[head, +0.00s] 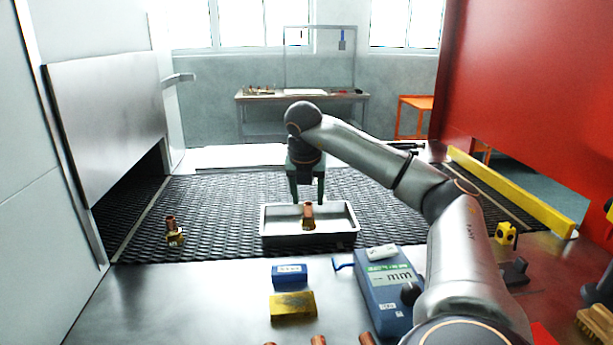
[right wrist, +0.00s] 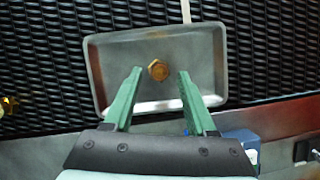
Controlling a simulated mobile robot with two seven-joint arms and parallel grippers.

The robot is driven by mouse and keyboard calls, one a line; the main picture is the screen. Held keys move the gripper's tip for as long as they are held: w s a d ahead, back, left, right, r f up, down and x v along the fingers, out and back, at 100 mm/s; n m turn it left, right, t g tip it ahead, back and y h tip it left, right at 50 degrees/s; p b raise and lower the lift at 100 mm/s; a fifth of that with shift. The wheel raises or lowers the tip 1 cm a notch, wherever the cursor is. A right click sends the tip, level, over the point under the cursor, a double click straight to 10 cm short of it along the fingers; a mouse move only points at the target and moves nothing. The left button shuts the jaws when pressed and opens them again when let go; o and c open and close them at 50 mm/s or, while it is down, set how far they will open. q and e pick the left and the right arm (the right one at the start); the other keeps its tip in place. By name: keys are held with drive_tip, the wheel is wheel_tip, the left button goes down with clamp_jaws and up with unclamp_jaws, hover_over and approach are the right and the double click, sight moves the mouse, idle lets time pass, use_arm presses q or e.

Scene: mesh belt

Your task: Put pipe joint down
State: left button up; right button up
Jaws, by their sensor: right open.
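A pipe joint (head: 308,216), copper tube on a brass nut, stands upright in the grey metal tray (head: 282,241) on the mesh belt. In the right wrist view the same joint (right wrist: 158,70) shows from above inside the tray (right wrist: 112,107), apart from the fingers. My right gripper (head: 307,200) is open and empty, its green fingers (right wrist: 157,72) pointing down above the tray on either side of the joint's line. A second pipe joint (head: 173,231) stands on the belt to the left of the tray. My left gripper is not in view.
On the front metal table are a blue block (head: 290,274), a brass-coloured block (head: 292,306), a blue meter (head: 388,297) and copper tube ends (head: 318,341). A yellow rail (head: 510,190) borders the right side.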

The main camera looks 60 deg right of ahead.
drive_tip(key=p+v, duration=0.1)
drive_tip(key=v, duration=0.7)
drive_tip(key=shift+r, duration=0.3)
